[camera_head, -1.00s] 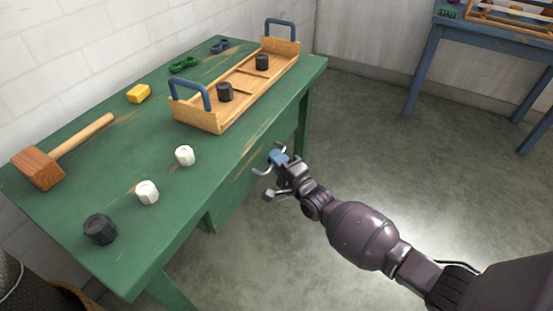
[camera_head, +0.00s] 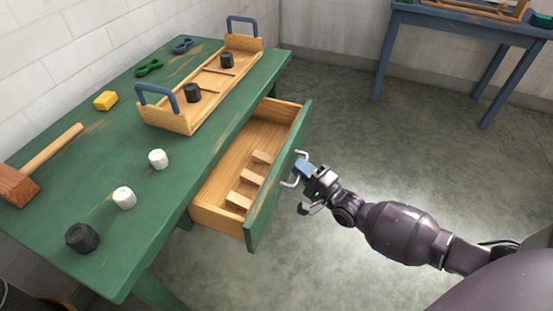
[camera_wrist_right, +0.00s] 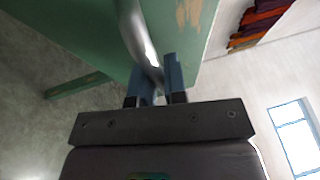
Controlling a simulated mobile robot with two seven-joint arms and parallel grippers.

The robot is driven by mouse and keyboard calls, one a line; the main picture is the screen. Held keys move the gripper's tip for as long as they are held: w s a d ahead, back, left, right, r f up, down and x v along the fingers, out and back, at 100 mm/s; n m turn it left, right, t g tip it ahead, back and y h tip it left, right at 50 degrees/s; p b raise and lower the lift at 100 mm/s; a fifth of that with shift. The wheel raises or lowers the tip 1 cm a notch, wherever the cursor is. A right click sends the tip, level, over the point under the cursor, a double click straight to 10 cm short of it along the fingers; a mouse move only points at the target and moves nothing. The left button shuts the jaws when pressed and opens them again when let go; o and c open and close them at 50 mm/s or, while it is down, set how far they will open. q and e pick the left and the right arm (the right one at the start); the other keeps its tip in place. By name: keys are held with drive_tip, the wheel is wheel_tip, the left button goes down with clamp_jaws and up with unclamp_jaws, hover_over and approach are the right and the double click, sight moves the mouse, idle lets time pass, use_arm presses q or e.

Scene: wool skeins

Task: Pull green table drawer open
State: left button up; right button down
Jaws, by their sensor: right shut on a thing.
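The green table (camera_head: 112,158) fills the left of the head view. Its drawer (camera_head: 283,171) has a green front and a wooden inside, and stands well out from the table. Several small wooden blocks lie in it. My right gripper (camera_head: 301,169) is at the drawer front, shut on the metal drawer handle (camera_head: 297,182). In the right wrist view the handle (camera_wrist_right: 136,38) passes between the blue fingers (camera_wrist_right: 155,82). My left gripper is not in view.
On the tabletop are a wooden tray (camera_head: 172,121) with black pieces, a mallet (camera_head: 17,186), a yellow block (camera_head: 105,100), white pieces (camera_head: 124,198) and a black piece (camera_head: 82,237). A blue table (camera_head: 470,27) stands at the back right. Floor right of the drawer is clear.

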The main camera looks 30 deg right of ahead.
use_arm(q)
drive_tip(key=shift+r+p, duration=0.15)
drive_tip(key=shift+p, duration=0.15)
use_arm(e)
drive_tip(key=s+d, duration=0.8)
drive_tip(key=s, duration=0.3)
drive_tip(key=shift+d, duration=0.3)
drive_tip(key=shift+s, duration=0.1)
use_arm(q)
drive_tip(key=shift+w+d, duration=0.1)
use_arm(e)
drive_tip(key=c, duration=1.2)
unclamp_jaws()
use_arm(q)
drive_tip(key=shift+p, duration=0.55)
use_arm(e)
drive_tip(key=v, duration=1)
drive_tip(key=shift+s+d, duration=0.15)
drive_tip(key=shift+s, duration=0.25)
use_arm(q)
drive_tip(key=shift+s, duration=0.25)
use_arm(e)
drive_tip(key=shift+r, duration=0.1)
